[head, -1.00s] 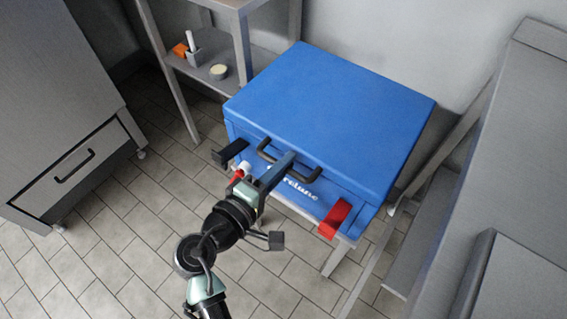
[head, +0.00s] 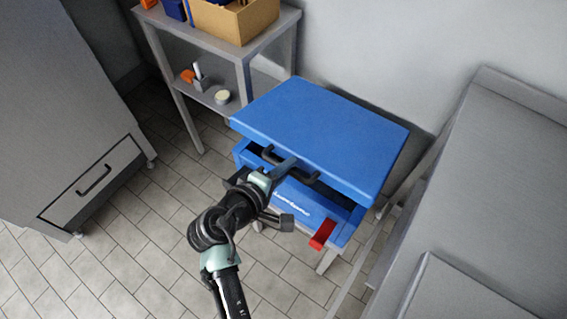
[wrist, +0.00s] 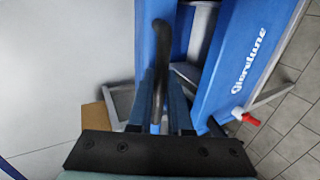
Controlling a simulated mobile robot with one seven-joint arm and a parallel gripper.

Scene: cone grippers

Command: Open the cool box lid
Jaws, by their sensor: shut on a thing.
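The blue cool box (head: 335,212) stands on a low stand, and its lid (head: 325,130) is tilted up at the front. A dark gap shows between lid and box. My gripper (head: 285,168) is shut on the black lid handle (head: 308,177) at the front of the lid. In the wrist view the handle (wrist: 161,45) runs between the fingers of my gripper (wrist: 161,95). The box front (wrist: 235,70) with white lettering is to the right there, apart from the lid (wrist: 146,50). The inside of the box is mostly hidden.
A red latch (head: 322,234) sits on the box's front right; a red and white plug (wrist: 244,119) shows low on the box. A shelf unit (head: 222,60) stands behind left, a grey cabinet (head: 60,120) at left, a grey bench (head: 480,190) at right. Tiled floor in front is clear.

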